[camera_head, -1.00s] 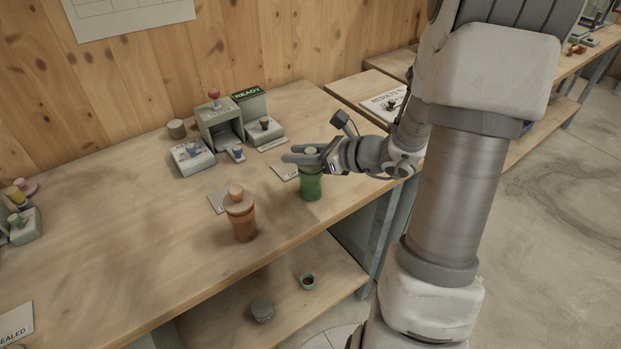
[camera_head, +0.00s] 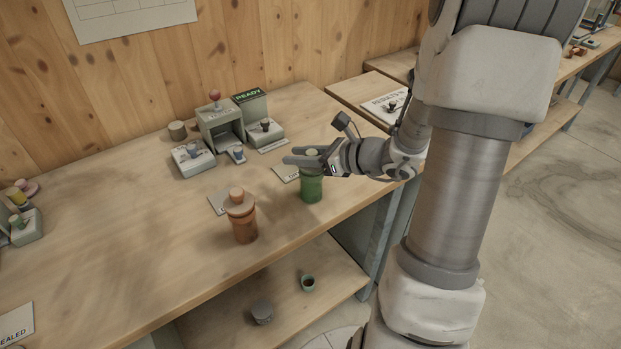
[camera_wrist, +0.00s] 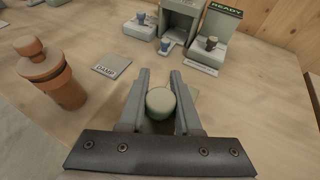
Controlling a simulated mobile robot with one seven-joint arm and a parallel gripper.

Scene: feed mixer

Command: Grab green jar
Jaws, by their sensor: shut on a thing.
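The green jar (camera_head: 312,188) stands upright on the workbench, near its front right edge. Its pale green round knob (camera_wrist: 160,102) shows between the fingers in the wrist view; the jar's body is hidden there. My gripper (camera_head: 306,159) reaches in from the right at the height of the jar's top. In the wrist view my gripper (camera_wrist: 160,95) has one finger on each side of the knob and is shut on it. The jar's base appears to be on the bench top.
An orange-brown jar (camera_head: 242,220) stands left of the green jar. A machine with a READY sign (camera_head: 247,95) and small blocks stands behind. A card marked DAMP (camera_wrist: 111,66) lies flat nearby. A lower shelf (camera_head: 285,300) holds two small items. The bench's left middle is clear.

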